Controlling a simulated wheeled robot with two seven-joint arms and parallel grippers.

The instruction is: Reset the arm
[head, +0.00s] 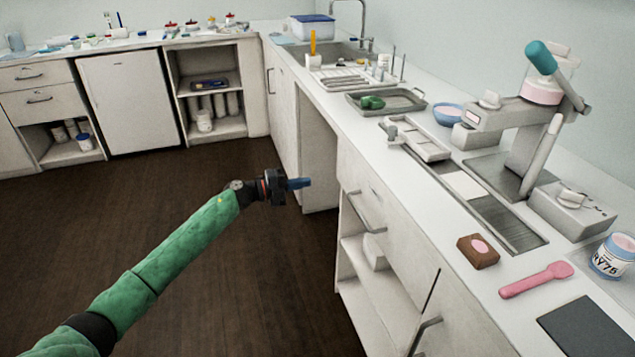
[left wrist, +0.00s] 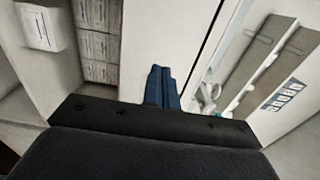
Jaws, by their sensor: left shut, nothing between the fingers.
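My left arm, in a green sleeve, reaches in from the lower left of the head view. My left gripper (head: 299,183) has blue fingers and points right, in the air over the dark floor in front of the cabinets. The fingers are together and empty; they also show in the left wrist view (left wrist: 161,88). No object is touching the gripper. My right gripper is not in these views.
The right-hand counter (head: 405,165) carries a mill-like machine (head: 525,125), a metal tray (head: 385,101), a pink scoop (head: 536,280), a brown block (head: 478,251) and a labelled jar (head: 613,256). Open shelves (head: 372,285) lie below. The floor (head: 215,270) is clear.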

